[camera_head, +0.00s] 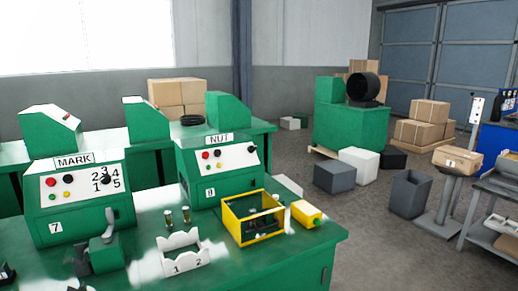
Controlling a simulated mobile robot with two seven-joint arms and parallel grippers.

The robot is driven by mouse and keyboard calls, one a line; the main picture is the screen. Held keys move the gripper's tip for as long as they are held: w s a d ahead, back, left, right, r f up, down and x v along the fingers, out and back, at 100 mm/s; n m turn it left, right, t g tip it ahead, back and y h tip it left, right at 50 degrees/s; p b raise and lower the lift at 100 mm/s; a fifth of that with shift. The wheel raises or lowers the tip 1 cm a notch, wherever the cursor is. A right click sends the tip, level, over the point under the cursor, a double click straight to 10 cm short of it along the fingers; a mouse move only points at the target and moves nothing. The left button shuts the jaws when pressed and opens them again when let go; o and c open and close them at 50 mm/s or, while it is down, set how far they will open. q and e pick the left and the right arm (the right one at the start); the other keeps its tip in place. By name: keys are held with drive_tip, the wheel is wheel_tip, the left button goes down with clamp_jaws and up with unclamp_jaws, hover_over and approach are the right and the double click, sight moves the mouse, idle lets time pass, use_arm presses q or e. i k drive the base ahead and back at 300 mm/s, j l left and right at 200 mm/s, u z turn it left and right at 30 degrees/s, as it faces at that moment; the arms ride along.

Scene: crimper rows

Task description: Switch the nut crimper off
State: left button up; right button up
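The nut crimper (222,182) is a green box with a sloped white front panel and a sign reading NUT (219,139). It stands on the green bench, right of the middle of the bench. Its panel carries small round buttons, a red one (206,155) among them, and a dark knob (252,149) at the panel's right. Whether the crimper is on or off cannot be told at this size.
A similar MARK machine (78,203) stands left on the bench. Floor beyond the bench's right edge is partly clear.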

sight(251, 149)
drive_tip(key=i+l, duration=0.15)
drive_tip(key=l, duration=0.2)
drive_tip(key=i+l+u, duration=0.1)
drive_tip(key=i+l, duration=0.25)
drive_tip(key=l, duration=0.3)
drive_tip(key=i+l, duration=0.15)
drive_tip(key=l, duration=0.2)
drive_tip(key=i+l+u, duration=0.1)
drive_tip(key=l, duration=0.25)
drive_tip(key=i+l, duration=0.25)
drive_tip(key=l+u, duration=0.05)
drive_tip(key=l, duration=0.05)
